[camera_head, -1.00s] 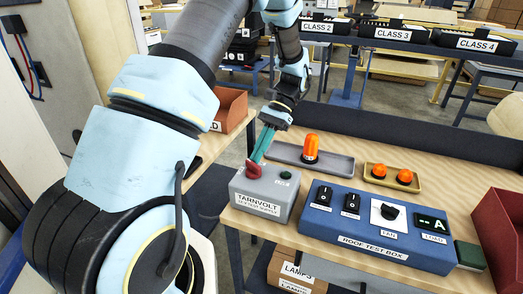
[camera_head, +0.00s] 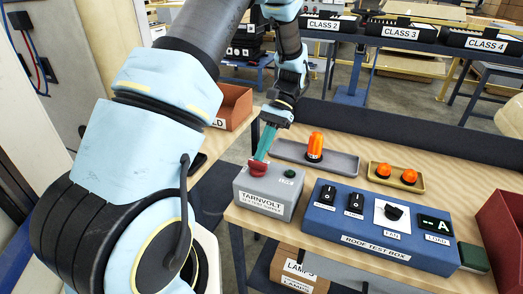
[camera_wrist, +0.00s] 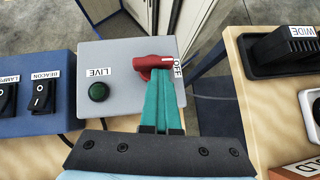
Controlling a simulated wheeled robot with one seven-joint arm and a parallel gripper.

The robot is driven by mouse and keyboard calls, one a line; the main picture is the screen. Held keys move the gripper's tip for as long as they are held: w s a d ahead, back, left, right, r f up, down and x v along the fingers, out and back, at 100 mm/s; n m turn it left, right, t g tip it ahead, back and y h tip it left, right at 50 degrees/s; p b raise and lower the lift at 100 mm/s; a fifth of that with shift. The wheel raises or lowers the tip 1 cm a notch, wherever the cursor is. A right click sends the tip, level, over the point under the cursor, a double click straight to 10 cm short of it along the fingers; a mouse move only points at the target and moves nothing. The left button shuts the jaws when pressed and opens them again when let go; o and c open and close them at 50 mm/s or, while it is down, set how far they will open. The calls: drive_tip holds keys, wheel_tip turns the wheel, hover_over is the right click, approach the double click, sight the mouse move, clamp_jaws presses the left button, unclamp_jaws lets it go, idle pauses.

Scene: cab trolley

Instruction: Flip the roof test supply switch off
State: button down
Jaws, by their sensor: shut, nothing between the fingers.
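The grey TARNVOLT supply box (camera_head: 268,190) stands at the left end of the wooden bench. On its top is a red rotary switch (camera_head: 258,168). In the wrist view, the red switch (camera_wrist: 153,64) has its handle pointing right, toward the OFF label (camera_wrist: 178,68). The green LIVE lamp (camera_wrist: 98,92) beside it looks dark. My gripper (camera_head: 263,156) has teal fingers, shut and empty. In the wrist view, the fingertips (camera_wrist: 163,76) are right at the handle and hide part of it; I cannot tell if they touch.
The blue roof test box (camera_head: 375,228) with rocker switches and a fan knob stands right of the supply box. Behind are a grey tray (camera_head: 345,165) with an orange beacon and a tan tray (camera_head: 400,182) with two orange lamps. A red-brown bin (camera_head: 235,105) is at left.

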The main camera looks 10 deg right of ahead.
drive_tip(key=shift+s+a+f, duration=0.15)
drive_tip(key=shift+s, duration=0.4)
drive_tip(key=shift+w, duration=0.15)
drive_tip(key=b+v, duration=0.3)
drive_tip(key=v, duration=0.8)
drive_tip(key=shift+w, duration=0.35)
drive_tip(key=s+a+f+n+t+h, duration=0.1)
drive_tip(key=s+a+n+t+h, duration=0.2)
drive_tip(key=a, duration=0.7)
drive_tip(key=s+a+f+n+t+h, duration=0.2)
drive_tip(key=s+a+n+t+h, duration=0.1)
drive_tip(key=a, duration=0.8)
drive_tip(key=s+n+t, duration=0.1)
drive_tip(key=s+t, duration=0.1)
drive_tip(key=s, duration=0.1)
drive_tip(key=shift+s+a, duration=0.3)
drive_tip(key=shift+s, duration=0.1)
